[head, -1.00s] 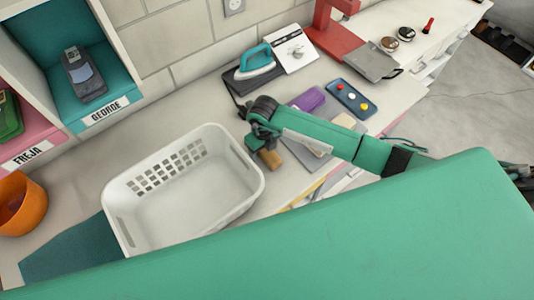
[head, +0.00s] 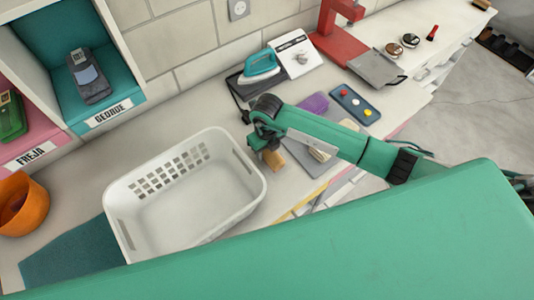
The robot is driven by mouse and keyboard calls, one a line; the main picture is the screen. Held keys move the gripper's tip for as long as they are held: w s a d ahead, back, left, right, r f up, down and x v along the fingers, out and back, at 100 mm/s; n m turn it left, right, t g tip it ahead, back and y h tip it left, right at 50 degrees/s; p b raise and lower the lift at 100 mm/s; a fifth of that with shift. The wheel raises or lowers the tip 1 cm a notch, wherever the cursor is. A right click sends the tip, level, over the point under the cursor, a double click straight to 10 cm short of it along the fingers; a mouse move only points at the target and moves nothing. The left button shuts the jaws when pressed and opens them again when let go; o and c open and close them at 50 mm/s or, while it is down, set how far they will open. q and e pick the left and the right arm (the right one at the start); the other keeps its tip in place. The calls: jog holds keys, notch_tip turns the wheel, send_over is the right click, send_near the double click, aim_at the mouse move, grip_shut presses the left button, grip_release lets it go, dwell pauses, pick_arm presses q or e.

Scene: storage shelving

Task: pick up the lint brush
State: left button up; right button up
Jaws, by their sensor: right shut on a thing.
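My right gripper (head: 266,143) is on the counter side just right of the white laundry basket, at the end of my green arm. It is shut on a small tan, wooden-looking piece, which I take to be the lint brush (head: 275,159). The brush sticks out below the fingers, close to the basket's right rim. Its upper part is hidden by the gripper, and I cannot tell whether it touches the counter. My left gripper is not in view.
The white basket (head: 122,222) looks empty. An orange bucket (head: 30,211) stands left. Behind my arm are a teal iron (head: 262,67), a purple item (head: 314,103) and a blue tray with coloured knobs (head: 345,98). Shelf cubbies are at upper left.

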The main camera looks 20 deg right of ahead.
notch_tip(320, 180, up, 18)
jog(key=b, duration=0.4)
jog(key=shift+b, duration=0.35)
jog(key=shift+f, duration=0.1)
jog(key=o, duration=0.5)
jog(key=shift+c, duration=0.2)
jog(key=c, duration=0.3)
